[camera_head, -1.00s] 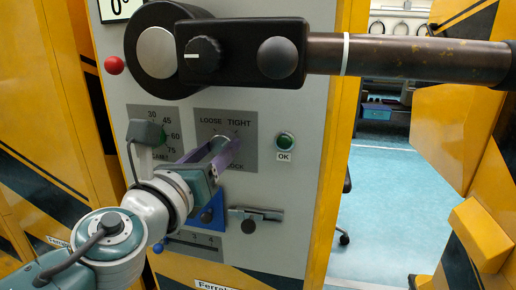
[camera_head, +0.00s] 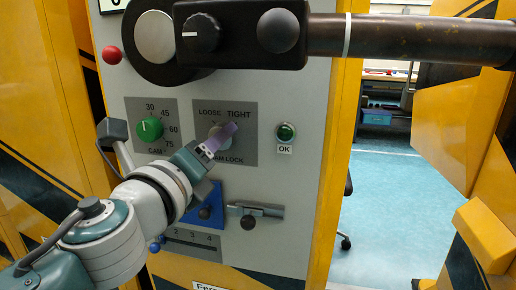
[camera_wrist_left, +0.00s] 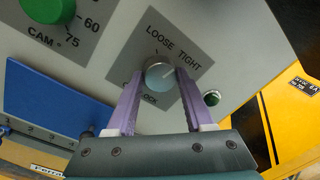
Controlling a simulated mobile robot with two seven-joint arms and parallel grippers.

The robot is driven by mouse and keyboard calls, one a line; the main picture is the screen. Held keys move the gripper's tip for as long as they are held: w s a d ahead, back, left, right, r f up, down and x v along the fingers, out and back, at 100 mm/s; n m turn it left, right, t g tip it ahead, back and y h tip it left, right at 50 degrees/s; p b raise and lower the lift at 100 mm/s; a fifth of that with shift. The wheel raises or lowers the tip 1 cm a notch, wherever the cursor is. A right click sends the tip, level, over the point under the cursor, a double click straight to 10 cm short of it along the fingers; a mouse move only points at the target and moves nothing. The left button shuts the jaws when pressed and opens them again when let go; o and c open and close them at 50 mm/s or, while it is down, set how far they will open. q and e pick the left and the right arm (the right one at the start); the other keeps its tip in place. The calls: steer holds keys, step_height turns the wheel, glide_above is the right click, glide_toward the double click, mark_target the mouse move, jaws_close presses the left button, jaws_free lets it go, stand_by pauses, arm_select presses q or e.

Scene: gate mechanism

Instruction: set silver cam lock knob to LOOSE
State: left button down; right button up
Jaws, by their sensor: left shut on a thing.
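The silver cam lock knob (camera_wrist_left: 160,73) sits on a grey plate (camera_wrist_left: 146,50) lettered LOOSE and TIGHT. In the left wrist view a thin pale mark on its face appears to point toward the TIGHT side. My left gripper (camera_wrist_left: 158,76) has its two purple fingers on either side of the knob, shut on it. In the head view the left gripper (camera_head: 226,134) reaches the plate from the lower left, and its fingers hide most of the knob. My right gripper does not show.
A green CAM knob (camera_head: 149,130) is left of the plate, and a green OK button (camera_head: 286,131) is right of it. Below are a blue block (camera_head: 205,207) and a metal latch (camera_head: 255,212). A thick dark bar (camera_head: 400,40) crosses above.

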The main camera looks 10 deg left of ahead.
arm_select(q)
steer(key=shift+d+n+y+b, duration=0.2)
steer(key=shift+n+b, duration=0.55)
steer(key=shift+n, duration=2.25)
steer(key=shift+a+n+y+b, duration=0.1)
steer(key=shift+n+y+b, duration=0.4)
steer(key=shift+n, duration=2.5)
steer(key=shift+c, duration=1.4)
jaws_free()
steer(key=shift+s, duration=0.1)
steer(key=s, duration=0.9)
steer(key=shift+s+a+f, duration=0.2)
steer(key=shift+s+f, duration=0.15)
steer(key=shift+s, duration=0.05)
